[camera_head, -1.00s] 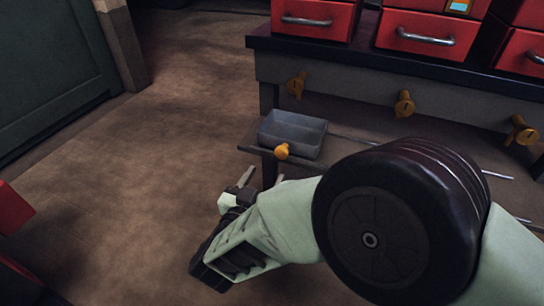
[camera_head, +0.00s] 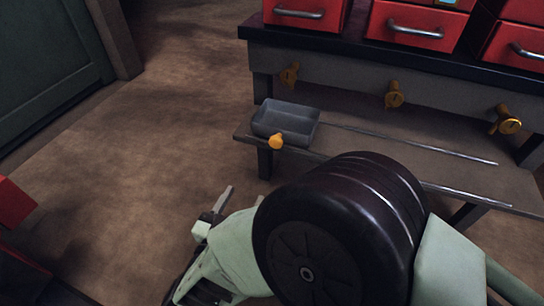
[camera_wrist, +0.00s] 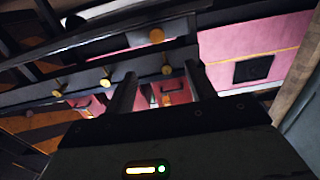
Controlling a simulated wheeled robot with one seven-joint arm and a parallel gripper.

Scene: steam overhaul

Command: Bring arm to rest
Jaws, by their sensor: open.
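My gripper (camera_head: 222,200) is at the lower middle of the head view, over the brown floor and in front of the bench. One finger shows clearly there; my own arm covers much of the rest. In the wrist view both fingers of my gripper (camera_wrist: 160,85) stand apart with nothing between them. Beyond them are pink-lit panels and the bench edge, seen at a tilt.
A workbench (camera_head: 340,65) with red drawers (camera_head: 415,20) stands at the back right. A green door (camera_head: 50,60) is at left. The floor (camera_head: 160,150) between is clear.

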